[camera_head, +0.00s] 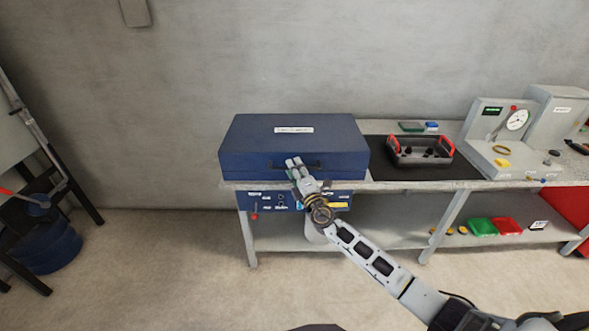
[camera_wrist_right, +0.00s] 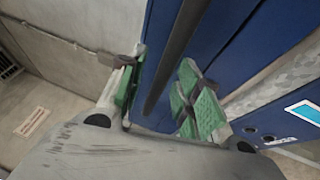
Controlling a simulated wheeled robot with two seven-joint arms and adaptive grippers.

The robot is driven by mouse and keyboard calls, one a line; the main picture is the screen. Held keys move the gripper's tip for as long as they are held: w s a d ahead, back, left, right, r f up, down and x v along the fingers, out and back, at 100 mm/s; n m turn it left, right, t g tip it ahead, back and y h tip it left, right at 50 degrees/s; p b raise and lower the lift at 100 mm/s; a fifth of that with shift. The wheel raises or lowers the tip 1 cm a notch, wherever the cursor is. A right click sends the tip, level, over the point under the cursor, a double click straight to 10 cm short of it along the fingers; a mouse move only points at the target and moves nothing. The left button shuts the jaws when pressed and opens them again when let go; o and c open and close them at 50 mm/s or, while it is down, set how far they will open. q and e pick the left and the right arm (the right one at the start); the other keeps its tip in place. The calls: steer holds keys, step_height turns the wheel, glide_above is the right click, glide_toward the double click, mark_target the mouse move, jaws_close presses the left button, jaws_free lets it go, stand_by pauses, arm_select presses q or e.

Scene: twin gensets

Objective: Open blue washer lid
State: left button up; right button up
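The blue washer is a wide box on the left part of the bench, and its blue lid (camera_head: 255,138) is closed, with a white label on top. A dark bar handle (camera_head: 312,165) runs along its front face. In the right wrist view the dark handle (camera_wrist_right: 176,55) passes between the green-padded fingers of my right gripper (camera_wrist_right: 160,92). Gaps show between the pads and the bar, so the gripper is open around it. My left gripper is not in view.
A dark tray with red handles (camera_head: 420,151) stands right of the washer on a black mat. A grey gauge unit (camera_head: 498,135) is farther right. A control panel (camera_head: 268,200) sits under the washer. A blue bucket (camera_head: 52,250) stands on the floor at left.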

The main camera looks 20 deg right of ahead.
steer(key=shift+w, duration=0.2)
jaws_close()
stand_by(0.4)
